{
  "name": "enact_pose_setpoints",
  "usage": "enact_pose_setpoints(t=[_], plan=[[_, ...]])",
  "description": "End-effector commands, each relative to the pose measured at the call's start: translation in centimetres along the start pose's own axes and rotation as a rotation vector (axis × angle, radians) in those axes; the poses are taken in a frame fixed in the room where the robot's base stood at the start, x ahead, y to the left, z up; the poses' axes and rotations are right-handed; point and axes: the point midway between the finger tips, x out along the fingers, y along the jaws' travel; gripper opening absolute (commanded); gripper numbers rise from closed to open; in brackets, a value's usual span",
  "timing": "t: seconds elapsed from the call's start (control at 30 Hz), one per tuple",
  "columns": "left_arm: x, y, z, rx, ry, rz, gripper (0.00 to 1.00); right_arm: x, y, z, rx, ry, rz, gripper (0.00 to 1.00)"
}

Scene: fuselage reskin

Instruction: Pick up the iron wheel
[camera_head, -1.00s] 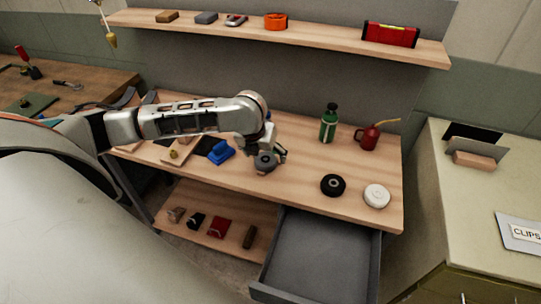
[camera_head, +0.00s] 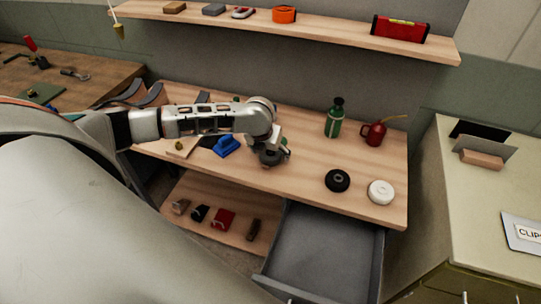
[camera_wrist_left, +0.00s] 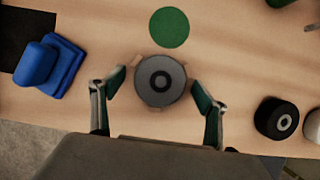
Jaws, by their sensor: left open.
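The iron wheel (camera_wrist_left: 160,80) is a grey disc with a dark hub, lying flat on the wooden bench top. In the left wrist view it lies between the spread green-padded fingers of my left gripper (camera_wrist_left: 160,88), with gaps on both sides. In the head view my left gripper (camera_head: 273,157) is over the wheel near the bench's front edge and hides much of it. I cannot tell the exact height of the fingers. My right gripper is not in view.
A green disc (camera_wrist_left: 169,27) lies just behind the wheel. A black wheel (camera_head: 337,180) and a white wheel (camera_head: 381,192) lie to the right. A blue object (camera_head: 226,146) is to the left. A green bottle (camera_head: 334,118) and red oil can (camera_head: 374,133) stand behind. An open drawer (camera_head: 324,252) juts out below.

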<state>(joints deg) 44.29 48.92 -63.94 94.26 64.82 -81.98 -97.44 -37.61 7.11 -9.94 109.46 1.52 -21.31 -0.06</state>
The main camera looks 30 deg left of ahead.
Motion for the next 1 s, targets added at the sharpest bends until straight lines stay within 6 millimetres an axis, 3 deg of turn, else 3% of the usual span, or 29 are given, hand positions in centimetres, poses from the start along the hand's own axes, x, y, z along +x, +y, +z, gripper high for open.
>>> enact_pose_setpoints(t=[0.07,0.3,0.73,1.0], plan=[[0.0,0.0,0.0,0.000,0.000,0.000,0.74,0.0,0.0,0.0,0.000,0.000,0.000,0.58],[0.0,0.0,0.0,0.000,0.000,0.000,0.13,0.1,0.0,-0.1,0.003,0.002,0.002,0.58],[-0.9,-0.1,0.5,-0.002,-0.004,-0.002,0.13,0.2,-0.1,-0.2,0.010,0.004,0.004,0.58],[-4.7,-0.1,2.2,-0.002,-0.009,-0.003,0.13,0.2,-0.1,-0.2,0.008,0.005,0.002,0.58]])
